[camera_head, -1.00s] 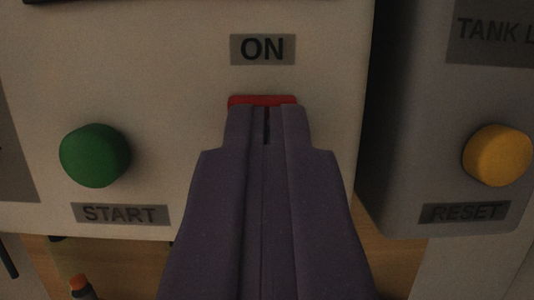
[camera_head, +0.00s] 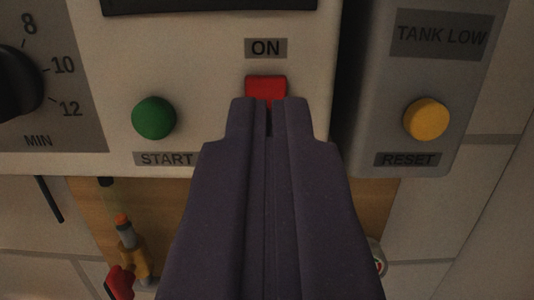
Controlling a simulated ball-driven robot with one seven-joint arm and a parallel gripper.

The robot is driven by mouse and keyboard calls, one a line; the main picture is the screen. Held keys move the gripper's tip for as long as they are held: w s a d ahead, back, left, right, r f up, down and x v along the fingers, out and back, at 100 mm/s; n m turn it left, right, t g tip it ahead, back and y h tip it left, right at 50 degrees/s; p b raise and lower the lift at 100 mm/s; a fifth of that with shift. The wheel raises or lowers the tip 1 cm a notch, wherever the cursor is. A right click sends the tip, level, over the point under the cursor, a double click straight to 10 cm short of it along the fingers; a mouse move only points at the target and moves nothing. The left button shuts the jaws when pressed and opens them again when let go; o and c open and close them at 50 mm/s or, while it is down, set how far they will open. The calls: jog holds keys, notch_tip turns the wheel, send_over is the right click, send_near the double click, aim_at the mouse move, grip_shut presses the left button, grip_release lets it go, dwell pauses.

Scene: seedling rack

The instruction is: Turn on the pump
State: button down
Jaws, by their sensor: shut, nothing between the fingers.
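A red switch (camera_head: 266,89) sits on the pale control panel (camera_head: 210,70), just below a grey label (camera_head: 266,48) reading ON. Its upper part shows; its lower part is hidden behind my gripper. My gripper (camera_head: 270,101) is shut and empty, in front of the panel with its tips at the lower part of the red switch in the picture. I cannot tell whether the tips touch it. A green button (camera_head: 154,118) labelled START is to the left of the switch.
A grey box (camera_head: 395,75) at the right carries a TANK LOW label and a yellow RESET button (camera_head: 426,119). A black dial (camera_head: 18,82) marked MIN is at far left. Below the panel are a brass-coloured fitting (camera_head: 138,262) and a red part (camera_head: 119,282).

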jog(key=s, duration=0.8)
jog(key=shift+s, duration=0.15)
jog(key=a+r+m+g+h+b, duration=0.2)
jog(key=a+r+h+b, duration=0.15)
jog(key=r+b, duration=0.5)
jog(key=s+a+r+n+g+y+b, duration=0.2)
jog(key=s+a+r+y+b, duration=0.1)
jog(key=s+a, duration=0.8)
notch_tip(320, 180, up, 2)
jog(key=shift+a+r+g+b, duration=0.1)
jog(key=shift+a+g+b, duration=0.25)
jog(key=shift+b, duration=0.55)
